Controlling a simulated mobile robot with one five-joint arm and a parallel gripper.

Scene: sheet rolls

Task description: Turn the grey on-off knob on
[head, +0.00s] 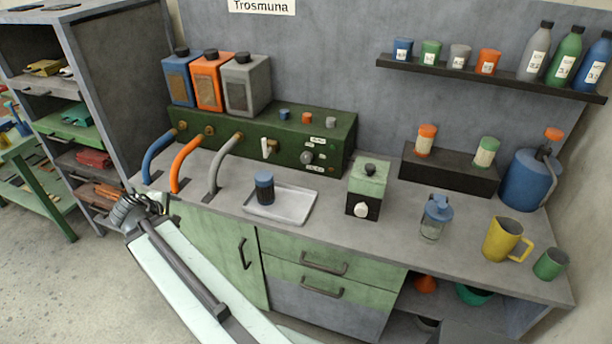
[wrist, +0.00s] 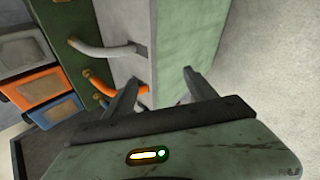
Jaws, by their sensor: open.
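A grey round knob (head: 306,157) sits on the front of the dark green machine (head: 340,140), with small white labels above and below it. Its pointer direction is too small to read. A pale lever (head: 268,147) is to its left. My gripper (wrist: 160,82) is open in the wrist view, with nothing between its fingers. In the head view my arm reaches up from the bottom to the counter's front left edge, well left of and below the knob. The knob does not show in the wrist view.
Blue, orange and grey hoses (head: 217,165) curve from the machine's left front; they show in the wrist view too. A tray (head: 290,207) with a dark blue container and a small green box (head: 368,180) with a white knob stand on the counter before the machine.

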